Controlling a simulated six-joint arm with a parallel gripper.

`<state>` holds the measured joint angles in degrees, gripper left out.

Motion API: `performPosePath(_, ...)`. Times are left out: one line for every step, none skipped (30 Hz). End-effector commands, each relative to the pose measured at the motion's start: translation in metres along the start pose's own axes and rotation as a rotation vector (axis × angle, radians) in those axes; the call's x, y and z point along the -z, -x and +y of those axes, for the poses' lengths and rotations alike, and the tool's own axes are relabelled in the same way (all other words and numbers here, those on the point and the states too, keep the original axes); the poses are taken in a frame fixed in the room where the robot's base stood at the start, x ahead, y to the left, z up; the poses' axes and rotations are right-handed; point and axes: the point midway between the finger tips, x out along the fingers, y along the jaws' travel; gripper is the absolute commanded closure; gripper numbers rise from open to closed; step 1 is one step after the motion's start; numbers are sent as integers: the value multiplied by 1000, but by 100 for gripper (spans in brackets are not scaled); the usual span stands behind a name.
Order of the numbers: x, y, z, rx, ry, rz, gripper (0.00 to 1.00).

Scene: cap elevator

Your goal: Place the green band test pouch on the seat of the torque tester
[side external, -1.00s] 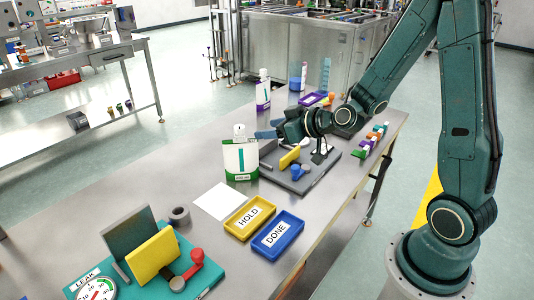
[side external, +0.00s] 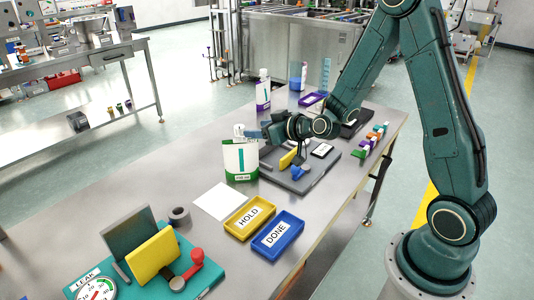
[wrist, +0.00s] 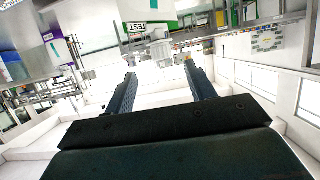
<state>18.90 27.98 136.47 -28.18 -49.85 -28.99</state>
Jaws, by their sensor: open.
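The green band test pouch (side external: 240,160) is white with a green lower band and stands upright on the steel table. What looks like the torque tester, a dark grey base (side external: 288,181) with a yellow plate and blue part, is right of the pouch. My arm partly covers it.
Yellow HOLD (side external: 249,216) and blue DONE (side external: 276,235) trays lie in front. A white sheet (side external: 220,201) lies left of them. A teal LEAK fixture (side external: 205,281) is at the near edge. A purple-band pouch (side external: 262,92) stands behind. Small coloured blocks (side external: 376,135) line the right.

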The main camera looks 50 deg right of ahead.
Motion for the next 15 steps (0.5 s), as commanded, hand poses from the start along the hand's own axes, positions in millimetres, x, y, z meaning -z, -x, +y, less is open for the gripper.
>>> performPosePath(0,-8,-1,2,1,0,45)
performPosePath(0,-12,-1,2,1,0,45)
performPosePath(0,-17,0,1,1,0,45)
performPosePath(0,-20,0,1,1,0,45)
performPosePath(0,-23,-1,2,1,0,45)
performPosePath(0,-26,-1,1,0,0,45)
performPosePath(0,-28,0,1,0,0,45)
performPosePath(0,-30,0,0,0,0,45)
performPosePath(0,-32,0,0,0,0,45)
performPosePath(0,-33,0,0,0,0,45)
performPosePath(0,-34,0,0,0,0,45)
performPosePath(0,-34,0,0,0,0,45)
performPosePath(0,-34,0,-1,-1,0,45)
performPosePath(0,-34,0,-1,-1,0,45)
performPosePath(0,-34,0,-1,-1,0,45)
